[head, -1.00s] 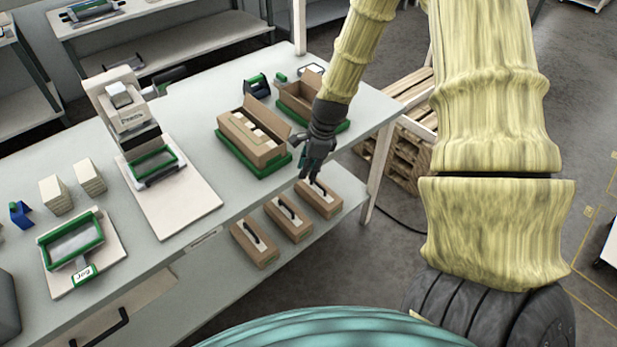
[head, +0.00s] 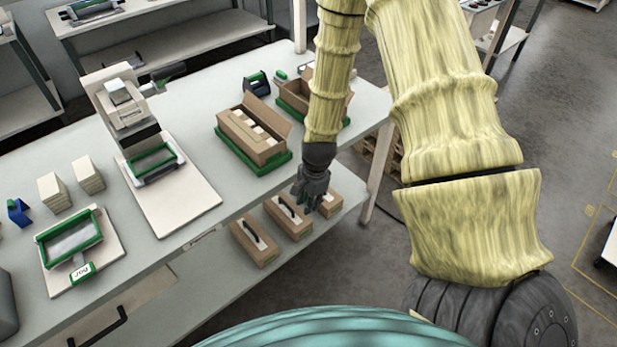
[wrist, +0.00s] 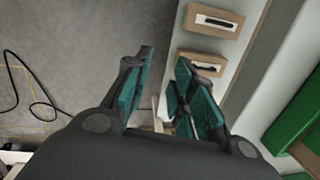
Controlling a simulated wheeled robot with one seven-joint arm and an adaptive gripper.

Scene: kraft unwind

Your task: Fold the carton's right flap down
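The open brown carton (head: 243,139) sits in a green tray (head: 279,162) on the bench, with white items inside. Its right flap (head: 268,115) stands up along the far right side. A second open carton (head: 290,98) stands behind it, partly hidden by my arm. My gripper (head: 309,205) is beyond the bench's front edge, to the right of and below the carton, not touching it. In the wrist view my gripper (wrist: 165,95) has its fingers spread apart, with nothing between them. That view catches a green tray (wrist: 298,112) at the right.
Several closed boxes with black handles (head: 253,243) stand on the lower shelf beneath my gripper; some also show in the wrist view (wrist: 213,22). A press (head: 135,122) stands left of the carton. A wooden pallet stack (head: 372,148) is on the floor behind the bench.

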